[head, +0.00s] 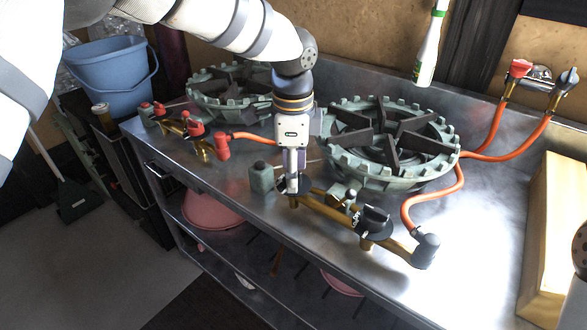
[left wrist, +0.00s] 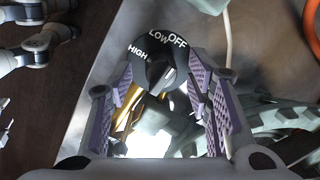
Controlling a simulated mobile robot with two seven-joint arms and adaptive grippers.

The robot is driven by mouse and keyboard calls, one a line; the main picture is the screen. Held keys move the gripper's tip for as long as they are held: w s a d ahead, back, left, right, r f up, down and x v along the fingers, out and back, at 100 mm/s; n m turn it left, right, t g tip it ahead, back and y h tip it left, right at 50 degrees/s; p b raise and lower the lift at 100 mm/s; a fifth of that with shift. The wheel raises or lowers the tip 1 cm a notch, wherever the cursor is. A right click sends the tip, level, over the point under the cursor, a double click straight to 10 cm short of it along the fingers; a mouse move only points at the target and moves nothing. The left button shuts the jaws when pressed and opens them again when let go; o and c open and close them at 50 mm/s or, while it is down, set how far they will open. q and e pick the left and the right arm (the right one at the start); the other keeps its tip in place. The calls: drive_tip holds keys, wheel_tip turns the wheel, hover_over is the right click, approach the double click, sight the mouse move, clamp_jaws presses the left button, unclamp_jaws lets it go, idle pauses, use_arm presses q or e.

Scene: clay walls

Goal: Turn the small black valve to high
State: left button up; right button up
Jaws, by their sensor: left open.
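The small black valve (left wrist: 158,48) is a round dial with a raised grip, marked OFF, LOW and HIGH in white in the left wrist view. Which mark it points to is not clear. My left gripper (head: 292,188) points down over the left end of the brass pipe (head: 325,212) in the head view and mostly hides this valve there. In the left wrist view its purple-padded fingers (left wrist: 162,72) are open, one on each side of the dial. Whether they touch it cannot be told. My right gripper is not in view.
A larger black knob (head: 375,218) sits right along the pipe. The green cast-iron burner (head: 392,140) stands just behind; another burner (head: 225,92) is further left. Orange hoses (head: 487,155) run right. A red-handled valve set (head: 190,125) is left, and a wooden block (head: 555,235) is right.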

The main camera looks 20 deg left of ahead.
use_arm(q)
drive_tip(key=shift+f, duration=0.2)
clamp_jaws()
drive_tip(key=shift+r, duration=0.1)
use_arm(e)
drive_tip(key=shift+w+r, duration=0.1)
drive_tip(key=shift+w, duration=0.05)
use_arm(q)
drive_tip(key=n, duration=0.3)
drive_tip(key=shift+p, duration=0.4)
drive_tip(key=n, duration=0.2)
drive_tip(key=shift+n, duration=0.3)
drive_tip(key=n, duration=0.5)
drive_tip(key=shift+d, duration=0.1)
drive_tip(key=n, duration=0.7)
drive_tip(key=shift+g, duration=0.4)
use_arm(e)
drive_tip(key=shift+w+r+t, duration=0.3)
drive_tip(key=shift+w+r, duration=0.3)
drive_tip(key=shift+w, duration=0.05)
use_arm(q)
drive_tip(key=shift+n, duration=0.3)
